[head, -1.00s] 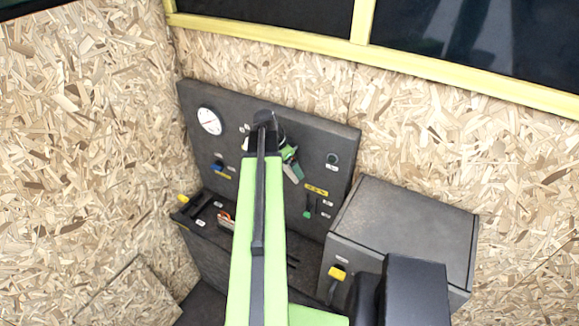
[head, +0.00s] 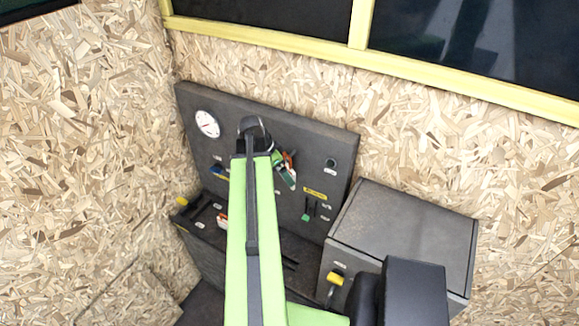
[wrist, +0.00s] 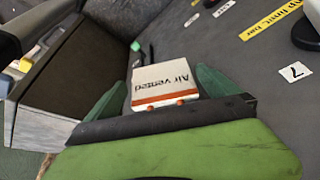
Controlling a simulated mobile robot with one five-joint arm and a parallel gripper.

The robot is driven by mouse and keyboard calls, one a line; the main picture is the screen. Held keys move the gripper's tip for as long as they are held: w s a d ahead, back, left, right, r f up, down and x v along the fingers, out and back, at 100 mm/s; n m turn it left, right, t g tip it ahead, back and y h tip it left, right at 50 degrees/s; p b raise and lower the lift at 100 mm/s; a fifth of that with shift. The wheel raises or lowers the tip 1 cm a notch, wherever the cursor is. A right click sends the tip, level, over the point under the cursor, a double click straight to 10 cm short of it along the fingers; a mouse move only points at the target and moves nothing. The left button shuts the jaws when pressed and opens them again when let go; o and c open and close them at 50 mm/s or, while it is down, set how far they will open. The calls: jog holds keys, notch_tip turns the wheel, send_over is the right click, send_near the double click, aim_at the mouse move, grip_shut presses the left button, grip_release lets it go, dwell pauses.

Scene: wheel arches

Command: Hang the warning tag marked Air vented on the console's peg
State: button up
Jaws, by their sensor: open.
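The white warning tag (wrist: 160,80) reads "Air vented" and has an orange-red stripe along one edge. It shows between the two green fingers of my gripper (head: 285,168) in the wrist view, with gaps beside it. My gripper is open, close to the upright panel of the dark console (head: 265,205). A red and white bit beside the fingers in the head view is too small to read. I cannot pick out the peg, and cannot tell whether the tag is hung on it.
A round white gauge (head: 208,124) is at the panel's upper left. Another red and white piece (head: 222,220) sits on the console's lower ledge. A dark box (head: 400,235) with a yellow-handled lever (head: 336,278) stands to the right. Chipboard walls close in the corner.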

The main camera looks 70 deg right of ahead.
jog(key=w+a, duration=0.6)
jog(key=shift+a, duration=0.35)
jog(key=w+a+f+n+t+b, duration=0.1)
jog(key=w+a+f+n+b, duration=0.1)
jog(key=w+a+f+b, duration=0.5)
jog(key=w+a+f+n+t+b, duration=0.1)
jog(key=w+a+f+n+b, duration=0.15)
jog(key=w+a, duration=0.5)
jog(key=w+a+f+n+b, duration=0.2)
jog(key=w+a+f+b, duration=0.3)
jog(key=w, duration=0.5)
jog(key=w+a+f+n+y+b, duration=0.1)
jog(key=w+a+f+n+b, duration=0.1)
jog(key=a+n, duration=0.4)
jog(key=w+a+f+n+y+b, duration=0.1)
jog(key=a+f+n+b, duration=0.4)
jog(key=a, duration=1.1)
jog(key=w+a+f+n+t+y+b, duration=0.1)
jog(key=w+a+f+n+b, duration=0.3)
jog(key=a+n, duration=0.5)
jog(key=a+f, duration=0.1)
jog(key=a, duration=0.1)
jog(key=shift+a+f, duration=0.35)
jog(key=shift+a, duration=0.05)
